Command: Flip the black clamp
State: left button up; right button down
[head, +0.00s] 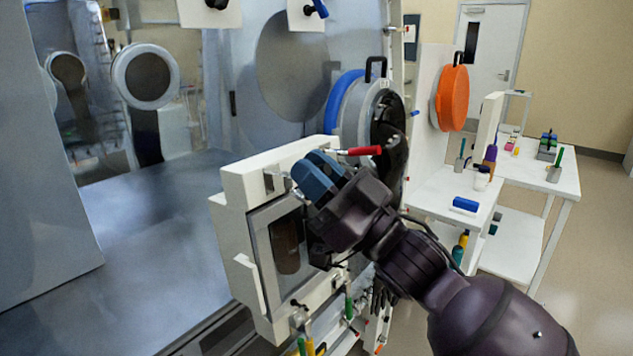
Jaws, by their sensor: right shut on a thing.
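My right gripper (318,176) reaches in from the lower right, with its blue fingers shut at the top of a white door frame with a window. The fingers hide what they hold. A small metal clamp part (296,193) shows beside the fingertips, and the black clamp's handle seems to be between them. A red clamp handle (361,151) sticks out to the right, just behind the fingers. My left gripper is not in view.
The white framed door (241,182) stands on the glovebox front. A round port with a blue ring (343,100) is behind my gripper. An orange disc (453,97) and white tables with a blue block (465,204) are at the right. Floor there is open.

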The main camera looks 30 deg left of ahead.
jog(key=shift+d+f+g+y+b, duration=0.1)
jog(key=shift+f+g+y+b, duration=0.2)
jog(key=shift+f+y+b, duration=0.25)
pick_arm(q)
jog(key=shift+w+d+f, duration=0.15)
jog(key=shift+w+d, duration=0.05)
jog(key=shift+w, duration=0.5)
pick_arm(e)
jog(key=shift+r+n, duration=0.2)
jog(key=shift+n, duration=0.1)
jog(key=c, duration=1.1)
grip_release()
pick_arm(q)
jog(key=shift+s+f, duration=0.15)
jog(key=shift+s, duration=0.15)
